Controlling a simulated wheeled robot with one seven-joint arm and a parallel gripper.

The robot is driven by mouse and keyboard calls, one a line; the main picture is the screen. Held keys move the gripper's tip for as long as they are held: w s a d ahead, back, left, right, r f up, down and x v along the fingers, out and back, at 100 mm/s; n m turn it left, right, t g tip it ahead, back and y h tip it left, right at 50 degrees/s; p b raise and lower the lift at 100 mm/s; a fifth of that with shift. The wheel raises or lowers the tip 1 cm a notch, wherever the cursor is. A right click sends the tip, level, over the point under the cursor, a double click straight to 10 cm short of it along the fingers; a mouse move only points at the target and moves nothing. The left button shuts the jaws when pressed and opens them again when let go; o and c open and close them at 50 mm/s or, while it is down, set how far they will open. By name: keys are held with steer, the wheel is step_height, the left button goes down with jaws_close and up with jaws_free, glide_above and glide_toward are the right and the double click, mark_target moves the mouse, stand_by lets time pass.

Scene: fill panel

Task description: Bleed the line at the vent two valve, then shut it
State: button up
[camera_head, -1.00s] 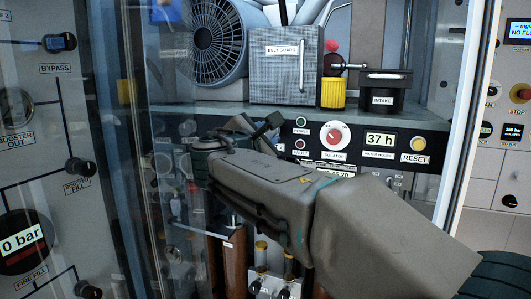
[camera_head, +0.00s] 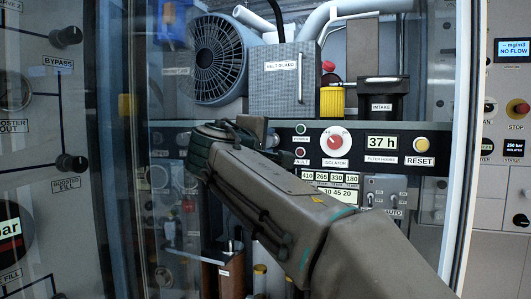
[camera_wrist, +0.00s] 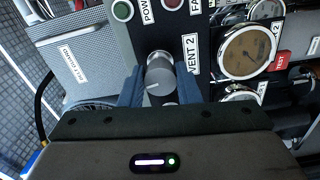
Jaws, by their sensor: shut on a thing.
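I cannot tell from the pointer whether the valve is open.
The POWER lamp (camera_wrist: 122,10) is just above the knob. Round gauges (camera_wrist: 247,52) stand close to the right. In the head view the belt guard box (camera_head: 290,80) is above my gripper, and a red isolator knob (camera_head: 335,141) is to the right. A glass door edge (camera_head: 460,150) stands at the right.

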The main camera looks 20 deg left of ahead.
steer(key=shift+f+m+b, duration=0.1)
steer(key=shift+m+b, duration=0.45)
steer(key=shift+m, duration=0.45)
steer(key=o, duration=1)
steer(key=shift+s, duration=0.15)
steer(key=s, duration=0.9)
steer(key=s+a+b, duration=0.1)
steer(key=s, duration=0.3)
steer(key=shift+s+a, duration=0.1)
steer(key=shift+s, duration=0.2)
